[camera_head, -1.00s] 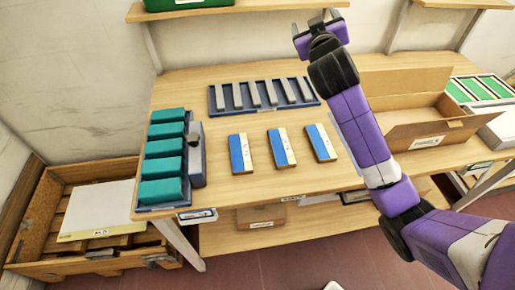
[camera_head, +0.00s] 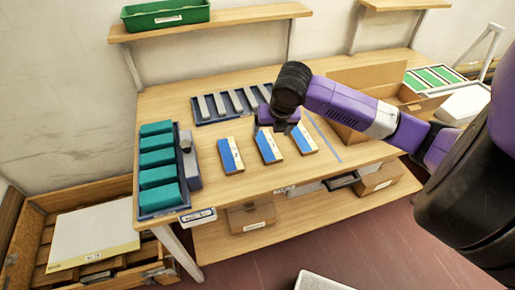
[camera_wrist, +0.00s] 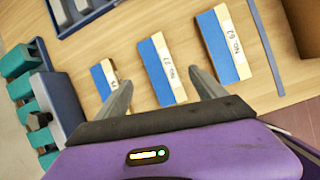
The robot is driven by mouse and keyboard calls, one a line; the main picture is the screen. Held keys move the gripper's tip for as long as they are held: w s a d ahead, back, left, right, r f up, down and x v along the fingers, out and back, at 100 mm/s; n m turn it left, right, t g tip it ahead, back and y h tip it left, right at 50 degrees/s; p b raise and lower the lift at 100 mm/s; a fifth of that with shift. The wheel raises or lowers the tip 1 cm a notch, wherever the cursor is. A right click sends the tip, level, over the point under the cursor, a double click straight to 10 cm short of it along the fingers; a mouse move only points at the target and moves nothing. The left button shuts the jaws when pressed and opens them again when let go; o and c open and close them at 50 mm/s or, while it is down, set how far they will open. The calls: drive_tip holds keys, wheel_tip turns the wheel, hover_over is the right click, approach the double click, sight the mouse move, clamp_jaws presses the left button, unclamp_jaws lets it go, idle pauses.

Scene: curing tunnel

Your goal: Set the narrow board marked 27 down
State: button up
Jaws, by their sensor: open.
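Three narrow boards, each with a blue strip and a pale strip bearing a mark, lie apart on the wooden bench: left (camera_head: 230,156), middle (camera_head: 267,148) and right (camera_head: 303,140). In the wrist view the middle board (camera_wrist: 163,68) lies between and ahead of my fingertips, with the left board (camera_wrist: 102,80) and right board (camera_wrist: 222,45) outside them. The marks are too small to read surely; the middle one may be 27. My gripper (camera_head: 277,126) is open and empty near the middle board's far end; its fingertips (camera_wrist: 163,88) show apart. I cannot tell its height above it.
A tray of teal blocks (camera_head: 158,213) stands left, with a grey-blue block beside it. A dark slotted tray (camera_head: 207,120) of grey bars lies behind. An open cardboard box (camera_head: 365,75) stands right. Bare bench lies in front of the boards.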

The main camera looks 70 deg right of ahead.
sight(266, 143)
drive_tip(key=shift+s+a+f+n, duration=0.1)
drive_tip(key=shift+s+n, duration=0.1)
drive_tip(key=shift+n, duration=0.7)
drive_tip(key=shift+f, duration=0.15)
drive_tip(key=shift+p+x, duration=0.95)
drive_tip(key=shift+x, duration=2.85)
drive_tip(key=shift+w+a, duration=0.15)
drive_tip(key=c, duration=1.6)
drive_tip(key=shift+r, duration=0.2)
